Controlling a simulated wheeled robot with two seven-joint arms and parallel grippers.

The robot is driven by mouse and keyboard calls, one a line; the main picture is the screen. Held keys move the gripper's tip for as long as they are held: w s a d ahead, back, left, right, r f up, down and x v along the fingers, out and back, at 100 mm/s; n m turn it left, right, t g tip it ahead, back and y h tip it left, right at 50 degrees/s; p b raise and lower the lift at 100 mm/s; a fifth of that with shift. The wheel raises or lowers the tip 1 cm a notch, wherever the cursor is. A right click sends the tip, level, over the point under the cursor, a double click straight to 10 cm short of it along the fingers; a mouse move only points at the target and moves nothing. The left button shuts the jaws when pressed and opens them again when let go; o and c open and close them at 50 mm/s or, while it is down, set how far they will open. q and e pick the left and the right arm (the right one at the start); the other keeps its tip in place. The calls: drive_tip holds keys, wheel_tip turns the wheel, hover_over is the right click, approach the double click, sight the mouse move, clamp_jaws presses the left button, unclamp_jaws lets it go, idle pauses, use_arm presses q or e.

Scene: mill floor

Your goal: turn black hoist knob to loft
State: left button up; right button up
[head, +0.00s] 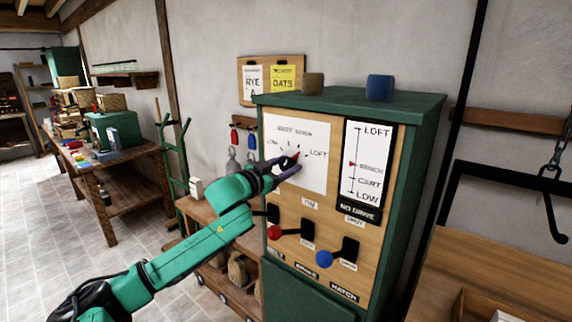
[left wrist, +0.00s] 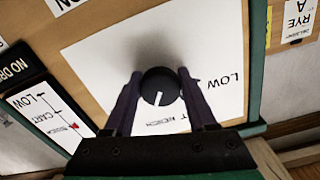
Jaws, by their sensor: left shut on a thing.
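The black hoist knob (left wrist: 160,88) sits on a white dial plate (head: 315,130) on the green cabinet (head: 415,150). The plate shows LOW at left, LOFT at right and a BENCH label above in the head view. My left gripper (head: 291,163) covers most of the knob there. In the left wrist view its two purple fingers are shut on the knob's sides. The knob's white line points down in that view, towards the BENCH lettering, with LOW to the right. My right gripper is in neither view.
A gauge (head: 380,140) beside the dial has its red pointer at BENCH, above a NO DRIVE sign (head: 358,213). Below are a red-ended lever (head: 274,232) and a blue-ended lever (head: 324,258). A brown cup (head: 312,84) and a blue cup (head: 380,88) stand on top.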

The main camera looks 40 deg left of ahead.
use_arm(q)
drive_tip(key=m+p, duration=0.1)
drive_tip(key=m, duration=0.3)
drive_tip(key=shift+m, duration=0.4)
idle(0.4)
drive_tip(key=o, duration=1.3)
drive_tip(key=shift+o, duration=0.2)
drive_tip(key=shift+s, duration=0.15)
drive_tip(key=shift+s+f, duration=0.15)
drive_tip(key=shift+s, duration=0.35)
drive_tip(key=s+p, duration=0.1)
drive_tip(key=s, duration=1.2)
drive_tip(key=shift+s+d+r+p, duration=0.15)
drive_tip(key=shift+s+r+p, duration=0.1)
drive_tip(key=shift+p, duration=0.15)
